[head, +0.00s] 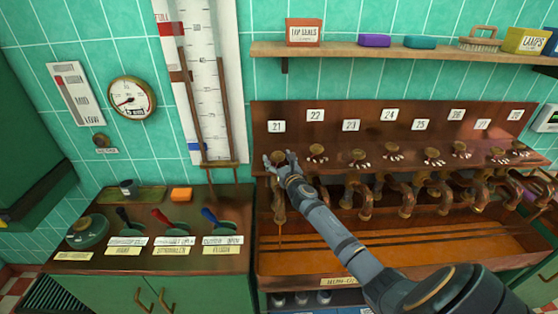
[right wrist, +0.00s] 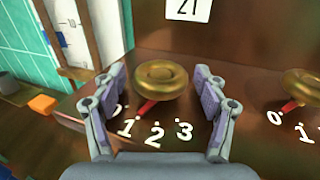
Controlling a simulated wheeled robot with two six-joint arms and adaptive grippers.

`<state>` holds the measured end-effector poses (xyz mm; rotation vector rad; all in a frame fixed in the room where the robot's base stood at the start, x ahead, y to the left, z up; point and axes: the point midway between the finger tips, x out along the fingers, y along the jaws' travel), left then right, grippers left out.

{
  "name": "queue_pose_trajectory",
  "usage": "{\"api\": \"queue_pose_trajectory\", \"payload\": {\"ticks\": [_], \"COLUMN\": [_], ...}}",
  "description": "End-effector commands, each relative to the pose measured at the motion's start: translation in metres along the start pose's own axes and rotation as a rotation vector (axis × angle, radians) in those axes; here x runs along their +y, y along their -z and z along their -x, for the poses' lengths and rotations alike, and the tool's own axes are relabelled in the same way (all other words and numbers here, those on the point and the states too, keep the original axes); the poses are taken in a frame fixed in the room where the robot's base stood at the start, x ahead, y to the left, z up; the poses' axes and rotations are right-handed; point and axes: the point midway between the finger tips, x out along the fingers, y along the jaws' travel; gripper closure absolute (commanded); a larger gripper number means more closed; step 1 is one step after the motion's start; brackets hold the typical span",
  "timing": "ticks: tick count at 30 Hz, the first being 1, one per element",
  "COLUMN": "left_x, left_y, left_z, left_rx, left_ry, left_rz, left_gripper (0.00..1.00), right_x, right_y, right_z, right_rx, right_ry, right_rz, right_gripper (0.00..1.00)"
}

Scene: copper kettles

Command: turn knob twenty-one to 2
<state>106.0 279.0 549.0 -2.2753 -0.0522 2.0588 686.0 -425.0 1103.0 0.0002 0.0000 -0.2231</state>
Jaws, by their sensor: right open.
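Knob twenty-one is a round brass knob (right wrist: 161,78) under the label 21 (right wrist: 187,8) in the right wrist view. Its red pointer (right wrist: 146,106) slants down and left, its tip close to the 1 mark. White digits 0 to 3 curve below it, with the 2 (right wrist: 153,137) near the middle. In the head view the knob (head: 277,156) is at the left end of the brown panel. My right gripper (head: 279,158) is open, its fingers (right wrist: 158,92) on either side of the knob. Gaps seem to show on both sides. My left gripper is out of view.
A neighbouring brass knob (right wrist: 305,85) stands to the right. A row of similar knobs and curved copper taps (head: 366,198) continues right above an orange-brown trough (head: 370,240). A tall gauge board (head: 207,95) with wooden rods stands left. Coloured levers (head: 170,222) sit on the lower-left counter.

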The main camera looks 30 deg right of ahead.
Motion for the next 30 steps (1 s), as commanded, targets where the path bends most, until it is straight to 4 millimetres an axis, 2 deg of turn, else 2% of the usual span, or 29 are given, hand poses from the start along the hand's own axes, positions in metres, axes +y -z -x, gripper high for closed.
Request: {"api": "queue_pose_trajectory", "payload": {"ticks": [5, 12, 16, 21, 30], "left_x": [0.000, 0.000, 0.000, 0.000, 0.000], "left_y": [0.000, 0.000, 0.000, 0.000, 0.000], "left_z": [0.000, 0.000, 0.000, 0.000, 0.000], "left_rx": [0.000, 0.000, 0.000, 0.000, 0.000], "left_ry": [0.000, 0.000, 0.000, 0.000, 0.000], "left_rz": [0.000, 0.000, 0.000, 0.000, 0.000], "left_gripper": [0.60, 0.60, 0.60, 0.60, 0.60], "right_x": [-0.001, 0.000, 0.000, 0.000, -0.001], "right_y": [0.002, 0.002, 0.001, 0.001, 0.000], "right_z": [0.023, 0.082, 0.105, 0.118, 0.119], "right_rx": [0.002, 0.004, 0.003, 0.001, -0.001], "right_ry": [-0.001, -0.003, -0.001, -0.001, 0.004], "right_rz": [0.004, 0.006, 0.005, 0.001, 0.000], "right_gripper": [0.27, 0.27, 0.27, 0.27, 0.27]}}
